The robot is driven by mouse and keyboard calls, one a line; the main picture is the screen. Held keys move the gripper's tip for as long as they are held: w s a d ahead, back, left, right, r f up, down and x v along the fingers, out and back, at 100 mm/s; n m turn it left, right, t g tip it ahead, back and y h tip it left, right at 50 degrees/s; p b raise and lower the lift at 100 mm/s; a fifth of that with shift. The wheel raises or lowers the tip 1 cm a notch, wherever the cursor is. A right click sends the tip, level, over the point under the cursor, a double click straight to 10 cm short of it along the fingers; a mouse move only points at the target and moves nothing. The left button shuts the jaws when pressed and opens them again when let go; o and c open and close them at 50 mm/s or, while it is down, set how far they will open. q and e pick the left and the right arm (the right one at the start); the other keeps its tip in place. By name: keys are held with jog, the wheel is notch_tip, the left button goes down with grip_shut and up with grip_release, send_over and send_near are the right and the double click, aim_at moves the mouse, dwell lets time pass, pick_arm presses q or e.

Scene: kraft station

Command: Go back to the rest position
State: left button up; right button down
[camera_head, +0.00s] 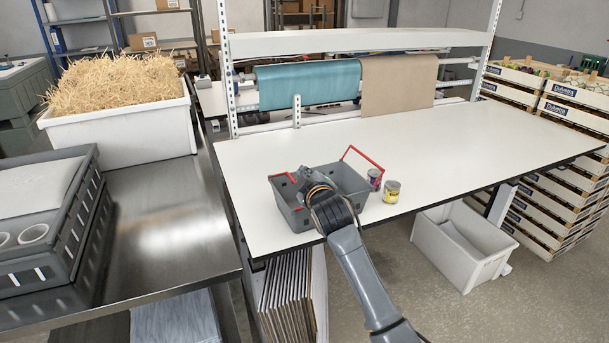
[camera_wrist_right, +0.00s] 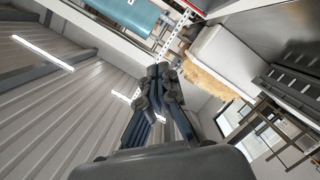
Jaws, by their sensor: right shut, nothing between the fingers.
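My right arm reaches in from the lower right of the head view. Its gripper (camera_head: 298,178) is over the grey basket (camera_head: 344,185) on the white table and hides part of it. In the right wrist view the gripper's fingers (camera_wrist_right: 160,75) are closed together with nothing between them. The basket has a red handle (camera_head: 362,157) tilted up at its right side. My left gripper is not in either view.
Two small cans, a dark one (camera_head: 374,178) and a yellow one (camera_head: 391,191), stand right of the basket near the table's (camera_head: 470,150) front edge. A steel bench (camera_head: 165,225) with grey crates (camera_head: 85,225) and a straw-filled white bin (camera_head: 120,135) is at left.

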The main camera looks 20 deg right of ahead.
jog(key=s+a+f+m+g, duration=0.3)
jog(key=s+f+g, duration=0.3)
jog(key=s+f, duration=1.3)
jog(key=s+a+f+m+g+y, duration=0.1)
jog(key=s+f+m+g, duration=0.15)
jog(key=s, duration=1.15)
jog(key=s+a+f+m+g+y, duration=0.15)
jog(key=s+f+g, duration=0.25)
jog(key=s, duration=1)
notch_tip(320, 180, down, 31)
jog(key=s+g+b, duration=0.2)
jog(key=b, duration=0.1)
pick_arm(q)
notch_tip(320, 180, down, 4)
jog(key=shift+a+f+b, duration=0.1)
jog(key=shift+b, duration=0.55)
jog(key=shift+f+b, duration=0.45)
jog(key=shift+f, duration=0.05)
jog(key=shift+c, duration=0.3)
pick_arm(e)
jog(key=s+d+f, duration=0.3)
jog(key=s+f, duration=1.3)
jog(key=shift+s+n+g+h, duration=0.15)
jog(key=shift+n+g+h, duration=0.2)
jog(key=shift+n+h, duration=0.1)
